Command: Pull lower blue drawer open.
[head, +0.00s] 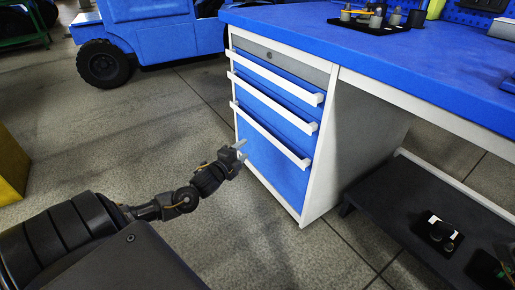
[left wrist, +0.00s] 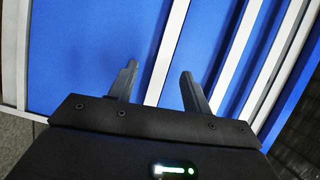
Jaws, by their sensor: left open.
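The blue drawer cabinet (head: 318,150) stands under the workbench, its blue drawers shut flush and fitted with long white bar handles. The lower blue drawer (head: 272,172) is the tall bottom front, with its white handle (head: 270,135) along its top edge. My left gripper (head: 240,147) is open and empty, close to the left part of that handle. In the left wrist view, a white bar (left wrist: 168,50) runs between the two spread fingers (left wrist: 158,88), apparently beyond their tips; contact cannot be told. My right gripper is out of view.
The blue workbench top (head: 400,42) overhangs the cabinet and holds a black tray of small parts (head: 368,22). A dark low shelf (head: 400,205) lies right of the cabinet. The tiled floor (head: 160,120) in front is clear. A blue vehicle (head: 160,30) stands behind.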

